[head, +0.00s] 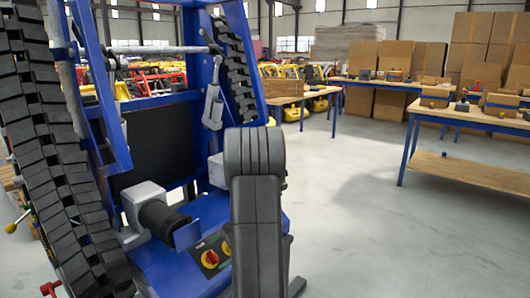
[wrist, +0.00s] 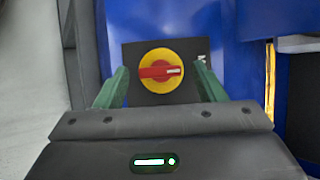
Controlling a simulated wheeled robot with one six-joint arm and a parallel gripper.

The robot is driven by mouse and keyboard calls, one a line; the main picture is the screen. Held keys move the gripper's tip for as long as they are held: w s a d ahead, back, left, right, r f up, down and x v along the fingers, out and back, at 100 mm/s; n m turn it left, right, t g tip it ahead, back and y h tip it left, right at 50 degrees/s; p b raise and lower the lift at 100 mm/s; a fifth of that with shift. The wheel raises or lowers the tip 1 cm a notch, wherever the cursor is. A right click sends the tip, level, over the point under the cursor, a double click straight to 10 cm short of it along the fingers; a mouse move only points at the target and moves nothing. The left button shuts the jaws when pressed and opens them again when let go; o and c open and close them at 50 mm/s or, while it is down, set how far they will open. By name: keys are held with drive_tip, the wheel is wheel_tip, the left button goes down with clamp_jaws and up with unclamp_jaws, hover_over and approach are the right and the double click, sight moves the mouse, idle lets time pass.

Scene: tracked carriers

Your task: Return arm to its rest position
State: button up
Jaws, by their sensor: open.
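My arm (head: 256,220) is dark grey and stands in the middle foreground of the head view, in front of a blue tracked carrier (head: 200,275). My gripper (wrist: 162,84) shows in the wrist view with its two green fingers apart and nothing between them that it grips. A red and yellow rotary switch (wrist: 160,71) on a black plate lies ahead, between the fingertips in the picture; its red handle is level. A red knob (head: 210,258) shows on the carrier's dark panel, left of the arm.
The carrier's black tracks (head: 50,150) and blue frame fill the left side, close to my arm. Wooden-topped tables (head: 465,170) with small items and stacked cardboard boxes (head: 395,62) stand at the right and back. The grey floor (head: 370,240) right of my arm is clear.

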drive_tip(key=p+v, duration=0.3)
drive_tip(key=v, duration=0.9)
drive_tip(key=b+x, duration=0.4)
drive_tip(key=x, duration=1)
drive_tip(key=shift+s+f, duration=0.1)
drive_tip(key=shift+f, duration=0.1)
drive_tip(key=m+t+y, duration=0.1)
drive_tip(key=m, duration=0.2)
drive_tip(key=shift+d+r+m+b, duration=0.1)
drive_tip(key=shift+m+b, duration=0.3)
drive_tip(key=m+t, duration=0.1)
drive_tip(key=m, duration=0.2)
drive_tip(key=m+t+y, duration=0.1)
drive_tip(key=m+t, duration=0.1)
drive_tip(key=m, duration=0.1)
drive_tip(key=shift+m+y, duration=0.3)
drive_tip(key=m+t, duration=0.2)
drive_tip(key=m, duration=0.1)
drive_tip(key=shift+r+m, duration=0.1)
drive_tip(key=shift+m, duration=0.3)
drive_tip(key=m+t+h, duration=0.1)
drive_tip(key=m+t, duration=0.1)
drive_tip(key=m, duration=0.3)
drive_tip(key=shift+p, duration=0.3)
drive_tip(key=shift+m, duration=0.5)
drive_tip(key=shift+s+d+r+t, duration=0.2)
drive_tip(key=shift+s+d+t, duration=0.1)
drive_tip(key=shift+s+d, duration=0.1)
